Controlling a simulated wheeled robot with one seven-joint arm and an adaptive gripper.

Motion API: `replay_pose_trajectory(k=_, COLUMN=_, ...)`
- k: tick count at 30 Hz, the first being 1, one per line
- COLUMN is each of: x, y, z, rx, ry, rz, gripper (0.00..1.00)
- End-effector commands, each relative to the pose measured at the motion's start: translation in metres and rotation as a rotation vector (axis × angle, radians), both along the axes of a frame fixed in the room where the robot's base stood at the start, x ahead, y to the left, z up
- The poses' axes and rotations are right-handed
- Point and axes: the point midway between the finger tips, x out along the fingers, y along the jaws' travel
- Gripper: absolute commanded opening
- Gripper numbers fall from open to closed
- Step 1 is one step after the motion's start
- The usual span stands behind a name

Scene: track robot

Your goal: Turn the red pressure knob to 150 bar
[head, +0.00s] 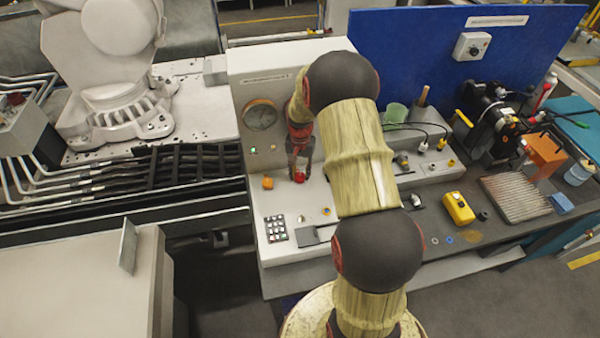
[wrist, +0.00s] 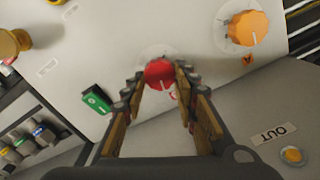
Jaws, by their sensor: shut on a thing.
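The red knob (head: 298,177) sits on the light grey control panel (head: 285,195), below the round gauge (head: 260,115). My gripper (head: 299,168) reaches down to the knob from above. In the wrist view the red knob (wrist: 159,74) is between the two fingertips of my gripper (wrist: 160,76), which are closed on its sides. A light mark shows on the knob's lower edge. The scale around the knob is too small to read. The gauge's needle and figures cannot be read in the head view.
An orange knob (wrist: 247,28) is beside the red one. A green switch (wrist: 97,99) is on the other side. A yellow device (head: 458,208) stands on the bench at right, with a blue board (head: 420,50) behind.

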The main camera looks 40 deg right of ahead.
Motion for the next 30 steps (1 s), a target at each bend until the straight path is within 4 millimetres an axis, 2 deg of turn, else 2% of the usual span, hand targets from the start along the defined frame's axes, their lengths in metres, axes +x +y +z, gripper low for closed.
replay_pose_trajectory(k=15, x=-0.0009, y=-0.0013, z=0.0005, rx=-0.001, ry=-0.003, rz=-0.460, gripper=0.04)
replay_pose_trajectory(k=24, x=-0.0017, y=-0.0013, z=0.0005, rx=-0.001, ry=-0.003, rz=-0.626, gripper=0.04)
replay_pose_trajectory(k=30, x=-0.0020, y=-0.0012, z=0.0005, rx=-0.001, ry=-0.003, rz=-0.677, gripper=0.04)
